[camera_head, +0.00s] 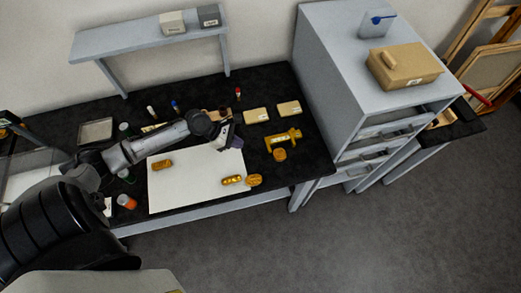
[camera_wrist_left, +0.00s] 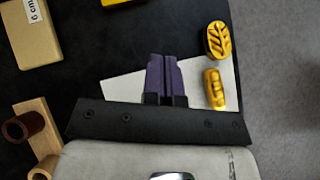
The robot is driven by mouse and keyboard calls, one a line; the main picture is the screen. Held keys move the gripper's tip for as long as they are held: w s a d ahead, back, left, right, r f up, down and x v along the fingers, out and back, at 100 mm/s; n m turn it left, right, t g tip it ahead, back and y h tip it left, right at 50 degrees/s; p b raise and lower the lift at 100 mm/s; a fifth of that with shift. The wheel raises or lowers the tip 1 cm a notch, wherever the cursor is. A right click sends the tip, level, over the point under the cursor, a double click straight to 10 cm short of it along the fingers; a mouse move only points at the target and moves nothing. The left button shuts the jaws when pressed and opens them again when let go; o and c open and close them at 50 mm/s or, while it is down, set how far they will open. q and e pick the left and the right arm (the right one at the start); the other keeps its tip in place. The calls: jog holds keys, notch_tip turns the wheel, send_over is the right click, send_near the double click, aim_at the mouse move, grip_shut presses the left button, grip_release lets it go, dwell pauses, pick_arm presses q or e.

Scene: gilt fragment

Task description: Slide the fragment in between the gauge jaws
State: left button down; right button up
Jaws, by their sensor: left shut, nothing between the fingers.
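My left gripper (camera_head: 222,143) is shut and empty above the upper right part of the white sheet; its purple fingers (camera_wrist_left: 164,78) are pressed together in the left wrist view. A leaf-patterned gold fragment (camera_head: 254,180) lies by the sheet's right edge and also shows in the wrist view (camera_wrist_left: 217,40). An oblong gold piece (camera_head: 232,180) lies on the sheet beside it (camera_wrist_left: 214,88). Another gold piece (camera_head: 162,164) lies on the sheet's left part. The yellow gauge (camera_head: 283,139) stands on the black bench at right, with a round gold piece (camera_head: 280,154) just in front. I cannot tell which piece is meant.
Two tan blocks (camera_head: 256,116) (camera_head: 289,108) lie behind the gauge; one marked "6 cm" (camera_wrist_left: 30,35) shows in the wrist view. A grey drawer cabinet (camera_head: 345,60) bounds the bench at right. An orange-capped jar (camera_head: 126,201) stands left of the white sheet (camera_head: 195,190).

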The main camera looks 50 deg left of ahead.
aim_at(274, 158)
pick_arm(q)
jog(key=b+x, duration=0.1)
jog(key=x, duration=0.8)
jog(key=shift+w+d+f, duration=0.2)
jog(key=shift+d, duration=0.05)
jog(key=shift+w+d, duration=0.7)
jog(key=shift+d, duration=0.1)
jog(key=shift+w+d, duration=0.6)
jog(key=shift+d, duration=0.15)
